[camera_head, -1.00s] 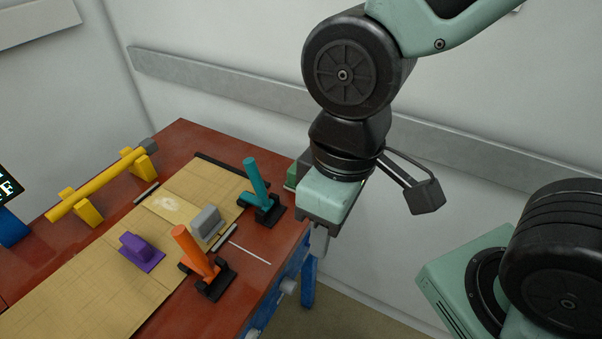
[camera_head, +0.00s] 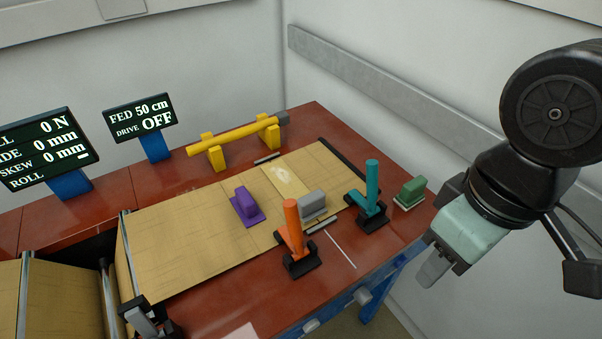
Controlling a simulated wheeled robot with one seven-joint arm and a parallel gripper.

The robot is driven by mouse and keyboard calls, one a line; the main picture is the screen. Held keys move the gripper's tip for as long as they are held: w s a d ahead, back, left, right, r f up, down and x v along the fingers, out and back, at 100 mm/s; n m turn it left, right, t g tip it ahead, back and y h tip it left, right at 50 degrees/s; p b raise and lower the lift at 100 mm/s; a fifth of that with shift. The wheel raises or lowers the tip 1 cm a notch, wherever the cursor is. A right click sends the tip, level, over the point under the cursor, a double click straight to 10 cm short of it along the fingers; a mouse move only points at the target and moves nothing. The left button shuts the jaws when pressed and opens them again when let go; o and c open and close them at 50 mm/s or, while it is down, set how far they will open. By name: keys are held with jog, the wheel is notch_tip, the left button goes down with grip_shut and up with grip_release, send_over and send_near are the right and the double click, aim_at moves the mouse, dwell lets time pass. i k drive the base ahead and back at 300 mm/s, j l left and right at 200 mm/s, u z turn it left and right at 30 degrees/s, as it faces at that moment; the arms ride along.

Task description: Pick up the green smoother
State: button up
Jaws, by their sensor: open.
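The green smoother (camera_head: 412,190) is a small dark green block on a pale base. It stands on the red-brown table near its right end, just right of a teal-handled tool. My gripper (camera_head: 434,270) is to the right of the table's edge and in front of the smoother, apart from it. The gripper points down and to the left and holds nothing that I can see. The gap between its fingers is hard to make out from this angle.
The teal-handled tool (camera_head: 371,190) and an orange-handled tool (camera_head: 293,235) stand upright along the front edge. A grey block (camera_head: 312,204) and a purple block (camera_head: 245,207) sit on the tan sheet (camera_head: 190,246). A yellow bar (camera_head: 235,136) lies on yellow supports behind.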

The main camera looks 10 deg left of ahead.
aim_at(411, 194)
jog(key=i+l+u, duration=0.15)
jog(key=l+u, duration=0.8)
